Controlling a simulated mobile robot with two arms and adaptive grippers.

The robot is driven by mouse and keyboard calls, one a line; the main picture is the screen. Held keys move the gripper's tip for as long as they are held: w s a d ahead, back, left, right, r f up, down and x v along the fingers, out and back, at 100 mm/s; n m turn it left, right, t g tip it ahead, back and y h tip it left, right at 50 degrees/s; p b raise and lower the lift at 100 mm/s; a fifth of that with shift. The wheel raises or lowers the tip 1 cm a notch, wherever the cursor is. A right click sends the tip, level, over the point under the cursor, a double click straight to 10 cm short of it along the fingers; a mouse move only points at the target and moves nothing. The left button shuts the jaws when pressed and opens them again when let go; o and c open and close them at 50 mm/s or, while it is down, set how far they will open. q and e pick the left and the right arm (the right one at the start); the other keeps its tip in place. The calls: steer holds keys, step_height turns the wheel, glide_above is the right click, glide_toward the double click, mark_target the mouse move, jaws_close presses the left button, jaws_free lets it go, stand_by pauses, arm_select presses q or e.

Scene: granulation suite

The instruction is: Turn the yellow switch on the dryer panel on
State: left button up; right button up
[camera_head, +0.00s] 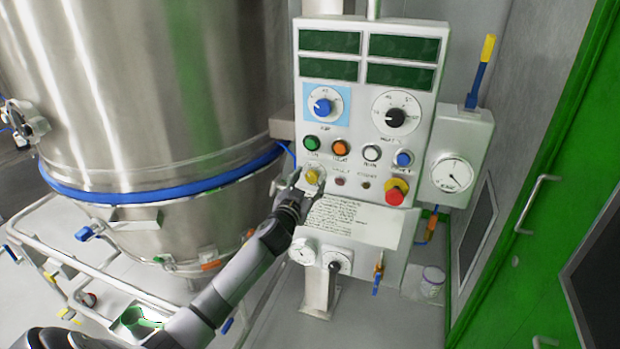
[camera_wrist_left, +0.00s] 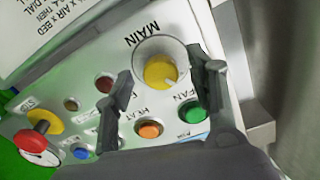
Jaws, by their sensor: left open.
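The dryer panel (camera_head: 345,120) is a pale upright box with dark green displays, dials and coloured buttons. The yellow switch (camera_head: 313,176) is at the lower left of its button rows. In the left wrist view it is a round yellow knob (camera_wrist_left: 161,72) on a pale disc, labelled MAIN. My left gripper (camera_head: 300,187) is open at the panel, just below and left of the switch. In the left wrist view its two fingers (camera_wrist_left: 165,90) stand on either side of the knob, with the knob between them. I cannot tell whether they touch it. My right gripper is not in view.
Green (camera_head: 311,143), orange (camera_head: 340,147), white and blue buttons sit above the switch. A red emergency button (camera_head: 395,193) is to the right. A large steel vessel (camera_head: 150,90) stands left, and a green door (camera_head: 540,190) right. A rail frame (camera_head: 80,270) is low left.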

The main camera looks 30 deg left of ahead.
arm_select(q)
steer(key=shift+w+a, duration=0.15)
steer(key=shift+w, duration=0.5)
steer(key=c, duration=1.1)
steer(key=shift+c, duration=0.2)
steer(key=shift+m, duration=0.4)
steer(key=m, duration=0.5)
steer(key=shift+m, duration=0.3)
steer(key=m, duration=0.5)
steer(key=shift+r+m, duration=0.1)
steer(key=shift+m, duration=0.2)
